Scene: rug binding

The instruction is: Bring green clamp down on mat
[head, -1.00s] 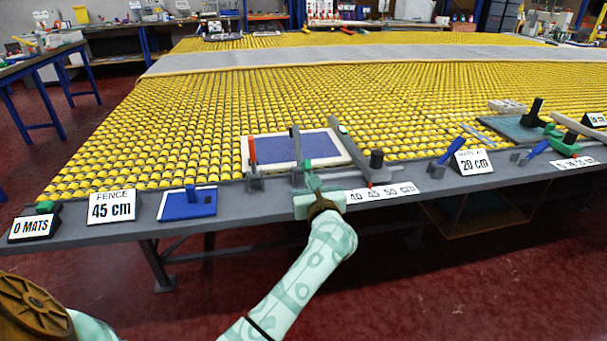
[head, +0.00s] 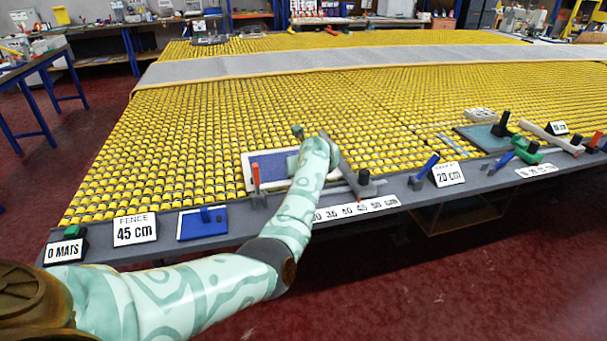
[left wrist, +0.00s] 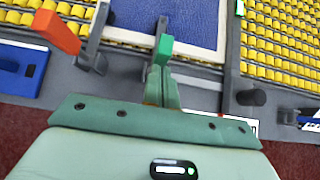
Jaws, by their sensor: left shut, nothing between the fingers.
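The blue mat with a pale border (head: 269,164) lies at the table's front edge, partly hidden by my left arm; it also shows in the left wrist view (left wrist: 180,18). In the left wrist view the green clamp's handle (left wrist: 165,48) is just beyond the tips of my left gripper (left wrist: 161,76). The gripper is shut and empty; I cannot tell whether it touches the handle. In the head view my forearm and wrist cover the gripper and most of the clamp. A small dark green piece (head: 297,131) shows above the mat, perhaps the clamp's handle.
An orange-handled clamp (head: 256,175) stands upright at the mat's left; it also shows in the left wrist view (left wrist: 56,32). A dark post (head: 364,178) stands right of the mat.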

